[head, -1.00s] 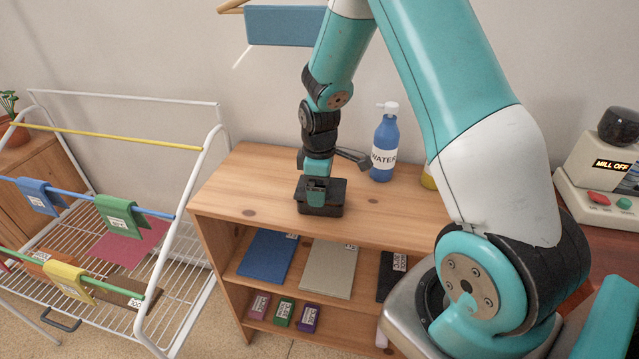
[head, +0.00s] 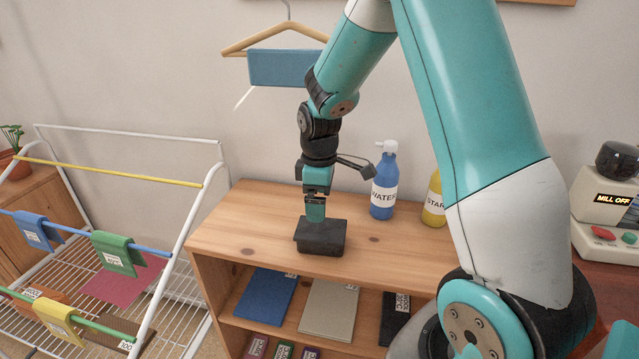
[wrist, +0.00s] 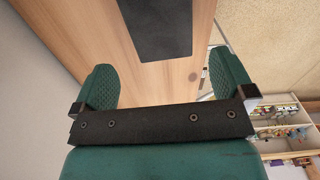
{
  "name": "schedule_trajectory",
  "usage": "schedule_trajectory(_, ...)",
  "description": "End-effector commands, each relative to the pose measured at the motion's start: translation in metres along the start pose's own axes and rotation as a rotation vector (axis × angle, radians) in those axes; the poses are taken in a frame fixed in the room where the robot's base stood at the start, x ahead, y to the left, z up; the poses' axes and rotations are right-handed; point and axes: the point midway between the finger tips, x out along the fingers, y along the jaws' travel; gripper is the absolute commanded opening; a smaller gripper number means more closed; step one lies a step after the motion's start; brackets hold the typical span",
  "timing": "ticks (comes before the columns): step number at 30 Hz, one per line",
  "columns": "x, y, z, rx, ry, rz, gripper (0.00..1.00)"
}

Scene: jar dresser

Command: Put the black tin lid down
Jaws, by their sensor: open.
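The black tin lid (head: 320,228) lies at the top of the black tin (head: 322,246), on the wooden shelf unit's top board. Lid and tin are both black, so the seam between them is hard to make out. My gripper (head: 315,214) is just above the lid, pointing down, open and empty. In the wrist view the black lid (wrist: 153,28) shows as a dark rectangle beyond my two spread green fingers (wrist: 168,86), apart from them.
A blue water bottle (head: 384,185) and a yellow starch bottle (head: 434,200) stand at the back right of the top board. A drying rack (head: 110,240) stands left. A hanger with a blue cloth (head: 285,67) hangs behind my arm. The board's left part is clear.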

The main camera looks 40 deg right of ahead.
Motion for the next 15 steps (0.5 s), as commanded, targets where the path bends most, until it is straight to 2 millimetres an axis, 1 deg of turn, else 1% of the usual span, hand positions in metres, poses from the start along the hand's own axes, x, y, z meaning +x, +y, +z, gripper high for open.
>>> schedule_trajectory(1,-0.011,0.001,-0.001,0.0,0.003,0.004,1.0)
schedule_trajectory(4,-0.029,0.001,0.0,0.0,0.003,0.004,1.0)
schedule_trajectory(8,-0.044,0.0,0.0,0.0,0.002,0.002,1.0)
schedule_trajectory(10,-0.05,-0.003,-0.002,0.001,0.005,0.0,1.0)
schedule_trajectory(11,-0.054,-0.008,-0.004,0.002,0.011,0.0,1.0)
schedule_trajectory(13,-0.067,-0.031,-0.013,0.007,0.039,-0.006,1.0)
schedule_trajectory(14,-0.074,-0.046,-0.018,0.011,0.057,-0.012,1.0)
schedule_trajectory(15,-0.084,-0.071,-0.025,0.019,0.083,-0.024,1.0)
